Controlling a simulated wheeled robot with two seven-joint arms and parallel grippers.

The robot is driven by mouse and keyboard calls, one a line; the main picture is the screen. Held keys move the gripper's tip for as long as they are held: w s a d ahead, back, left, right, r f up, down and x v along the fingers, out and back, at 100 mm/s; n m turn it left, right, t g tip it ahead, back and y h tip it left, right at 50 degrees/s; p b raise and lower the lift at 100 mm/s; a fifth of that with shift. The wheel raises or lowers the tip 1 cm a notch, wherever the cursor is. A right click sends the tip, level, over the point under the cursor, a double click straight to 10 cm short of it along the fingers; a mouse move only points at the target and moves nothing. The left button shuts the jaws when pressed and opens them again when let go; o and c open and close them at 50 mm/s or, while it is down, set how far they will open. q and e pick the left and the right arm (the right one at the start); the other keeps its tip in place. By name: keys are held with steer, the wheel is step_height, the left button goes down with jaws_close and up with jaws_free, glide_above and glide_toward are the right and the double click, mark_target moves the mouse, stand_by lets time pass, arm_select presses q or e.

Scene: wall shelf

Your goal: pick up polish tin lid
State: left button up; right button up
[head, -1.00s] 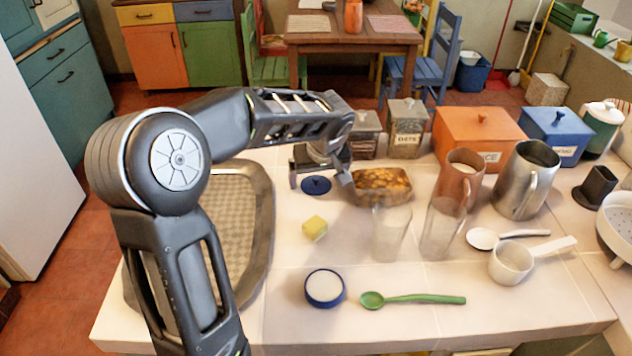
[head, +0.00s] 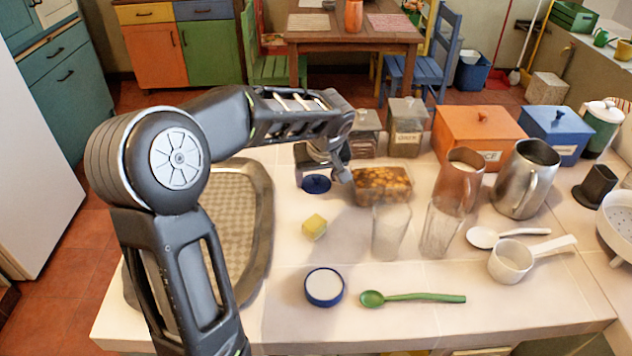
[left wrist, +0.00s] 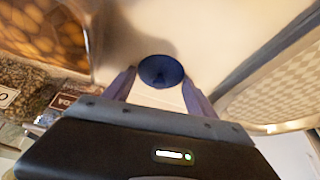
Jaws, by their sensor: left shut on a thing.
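The open polish tin (head: 324,288), blue with a white filling, sits at the counter's front. My right gripper is not in view.
A yellow sponge (head: 314,226) lies in front of the lid. A glass box of brown contents (head: 383,187) stands just to the right, with two clear glasses (head: 390,235) before it. The sink (head: 262,215) is at the left. A green spoon (head: 415,298) lies in front.

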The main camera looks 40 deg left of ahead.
mark_target(317, 180)
arm_select(q)
steer(key=c, duration=0.5)
step_height(317, 180, up, 10)
stand_by(0.5)
stand_by(0.5)
